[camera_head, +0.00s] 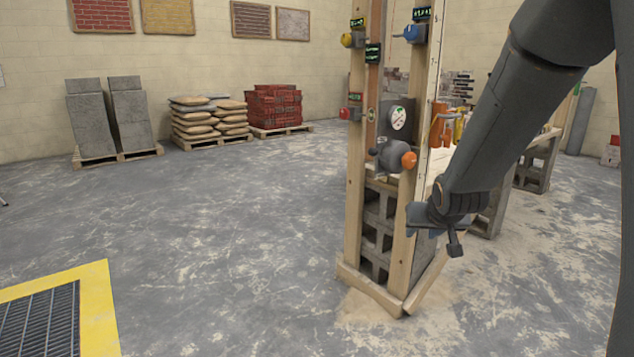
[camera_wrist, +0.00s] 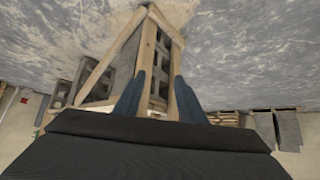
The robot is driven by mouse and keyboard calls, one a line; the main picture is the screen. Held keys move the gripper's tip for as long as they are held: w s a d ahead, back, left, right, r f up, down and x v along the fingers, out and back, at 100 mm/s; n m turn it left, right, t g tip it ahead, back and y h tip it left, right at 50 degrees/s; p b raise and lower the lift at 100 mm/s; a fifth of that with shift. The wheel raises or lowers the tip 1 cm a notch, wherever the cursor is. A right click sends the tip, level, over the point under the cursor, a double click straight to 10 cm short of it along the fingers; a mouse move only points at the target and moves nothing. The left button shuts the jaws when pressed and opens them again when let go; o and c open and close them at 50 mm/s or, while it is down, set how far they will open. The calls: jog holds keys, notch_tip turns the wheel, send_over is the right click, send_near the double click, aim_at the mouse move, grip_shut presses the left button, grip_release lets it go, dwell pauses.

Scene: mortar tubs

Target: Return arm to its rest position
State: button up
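My arm (camera_head: 525,105) reaches down from the upper right in the head view. My gripper (camera_head: 436,226) is at its lower end, in front of the right side of a wooden post stand (camera_head: 353,190). In the wrist view my gripper (camera_wrist: 160,78) shows two blue fingers spread apart.
A workbench (camera_head: 541,150) stands behind my arm. Pallets of cement bags (camera_head: 208,122) and red bricks (camera_head: 273,107) line the back. Floor at left is clear, beside a yellow-edged grate (camera_head: 98,300).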

jog(key=s+a+f+g, duration=0.2)
jog(key=s, duration=0.6)
jog(key=s+a+f+n+g, duration=0.1)
jog(key=s+a+f+g, duration=0.15)
jog(key=s, duration=0.65)
jog(key=s+a+f+g, duration=0.1)
jog(key=s+a+g, duration=0.15)
jog(key=s, duration=0.55)
jog(key=s+a+r+n+g+y, duration=0.1)
jog(key=s+a+r+n, duration=0.15)
jog(key=s+a, duration=0.45)
jog(key=s+a+r+n+g, duration=0.1)
jog(key=s+a+r+n, duration=0.15)
jog(key=s+a, duration=0.45)
jog(key=w+d+r+m+p, duration=0.1)
jog(key=d+r+m+p, duration=0.1)
jog(key=d+r+p, duration=0.5)
jog(key=d+r+m+p, duration=0.2)
jog(key=d+r+p, duration=0.4)
jog(key=r+p, duration=0.6)
jog(key=p, duration=0.5)
jog(key=shift+w+d+m+p, duration=0.3)
jog(key=shift+w+d+p, duration=0.05)
jog(key=shift+d, duration=0.05)
